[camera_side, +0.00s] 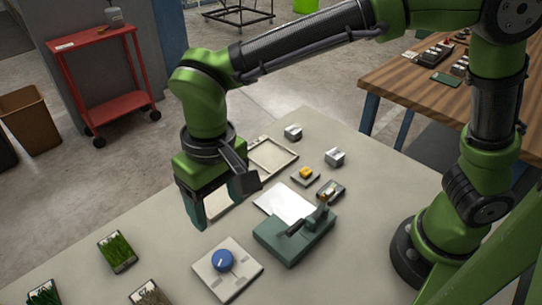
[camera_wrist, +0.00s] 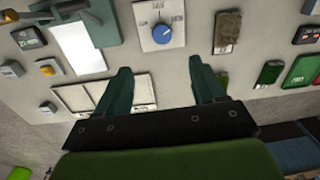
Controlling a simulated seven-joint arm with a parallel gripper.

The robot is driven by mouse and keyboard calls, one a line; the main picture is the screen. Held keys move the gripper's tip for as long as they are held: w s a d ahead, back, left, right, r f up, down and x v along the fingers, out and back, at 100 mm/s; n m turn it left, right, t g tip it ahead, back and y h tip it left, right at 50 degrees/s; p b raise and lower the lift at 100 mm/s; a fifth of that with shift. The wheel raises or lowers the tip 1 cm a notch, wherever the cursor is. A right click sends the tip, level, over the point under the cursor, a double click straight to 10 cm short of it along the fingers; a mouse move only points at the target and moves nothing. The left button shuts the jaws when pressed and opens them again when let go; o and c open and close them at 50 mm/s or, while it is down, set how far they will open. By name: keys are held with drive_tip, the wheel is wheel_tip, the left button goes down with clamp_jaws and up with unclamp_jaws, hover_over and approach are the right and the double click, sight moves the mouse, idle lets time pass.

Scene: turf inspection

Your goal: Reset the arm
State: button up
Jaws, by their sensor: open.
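My gripper (camera_side: 218,205) is at the end of my green arm, pointing down over the pale table (camera_side: 180,250). Its two dark teal fingers are apart with nothing between them. It also shows in the wrist view (camera_wrist: 158,70), with the fingers spread over the table. In the side view it hides part of a light tray (camera_side: 274,157) behind it. A panel with a blue dial (camera_side: 222,261) lies in front of it, apart from the fingers.
A green press-like device (camera_side: 295,235) with a white plate (camera_side: 288,203) stands right of my gripper. Near it are a yellow button (camera_side: 306,172) and small grey blocks (camera_side: 335,157). Turf samples (camera_side: 117,251) lie at the front left. A red cart (camera_side: 105,85) and wooden table (camera_side: 425,80) stand beyond.

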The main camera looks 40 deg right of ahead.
drive_tip(key=s+d+r+m+t, duration=0.1)
drive_tip(key=s+d+r+t, duration=0.1)
drive_tip(key=d, duration=0.7)
drive_tip(key=s+d+r+m+t+y, duration=0.1)
drive_tip(key=s+d+r+m+t, duration=0.1)
drive_tip(key=d, duration=0.6)
drive_tip(key=s+d+r+m+t, duration=0.1)
drive_tip(key=s+d+r+t, duration=0.1)
drive_tip(key=d, duration=0.7)
drive_tip(key=shift+d+r+m+t, duration=0.3)
drive_tip(key=shift+r+t, duration=0.1)
drive_tip(key=shift+t, duration=0.3)
